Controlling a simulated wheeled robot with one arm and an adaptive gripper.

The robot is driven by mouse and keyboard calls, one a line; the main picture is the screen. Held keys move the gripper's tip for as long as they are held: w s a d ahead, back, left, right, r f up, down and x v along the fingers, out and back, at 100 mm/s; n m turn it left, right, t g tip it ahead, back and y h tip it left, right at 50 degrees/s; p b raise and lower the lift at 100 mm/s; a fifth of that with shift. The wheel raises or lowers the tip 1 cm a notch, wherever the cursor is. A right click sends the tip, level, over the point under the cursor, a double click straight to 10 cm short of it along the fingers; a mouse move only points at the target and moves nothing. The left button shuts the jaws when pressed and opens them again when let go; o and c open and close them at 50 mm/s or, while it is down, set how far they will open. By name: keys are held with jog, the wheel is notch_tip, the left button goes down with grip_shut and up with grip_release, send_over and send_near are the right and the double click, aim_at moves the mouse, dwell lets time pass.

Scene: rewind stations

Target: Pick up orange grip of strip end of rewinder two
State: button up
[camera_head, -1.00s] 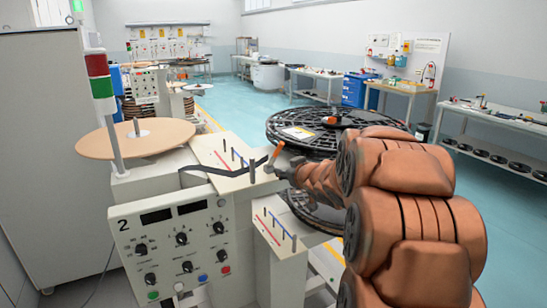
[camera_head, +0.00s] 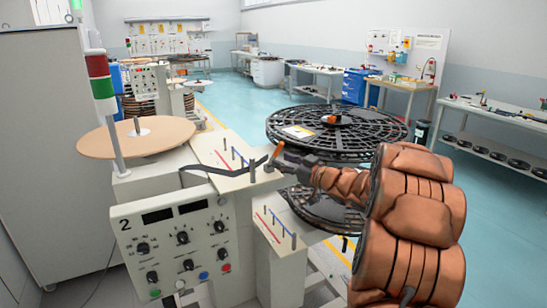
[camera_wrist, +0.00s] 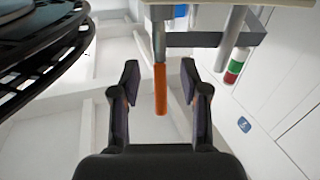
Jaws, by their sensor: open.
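The orange grip (camera_head: 278,149) stands tilted at the end of a dark strip (camera_head: 225,168) on rewinder two (camera_head: 180,240), the machine with a "2" on its panel. In the wrist view the orange grip (camera_wrist: 160,90) lies between the two open fingers of my gripper (camera_wrist: 159,80), with a gap on each side. In the head view my gripper (camera_head: 285,164) is close to the grip at the right edge of the machine's top plate. Its fingers are small and partly hidden there.
A large black reel (camera_head: 375,135) stands just right of and behind my gripper, with another below it. A brown disc (camera_head: 135,138) and a signal tower (camera_head: 101,85) are on the machine's left. Thin posts (camera_head: 233,153) stand on the top plate. The teal floor beyond is clear.

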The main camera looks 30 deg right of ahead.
jog(key=shift+p+x, duration=0.9)
jog(key=shift+x, duration=1.55)
jog(key=shift+f, duration=0.25)
grip_shut()
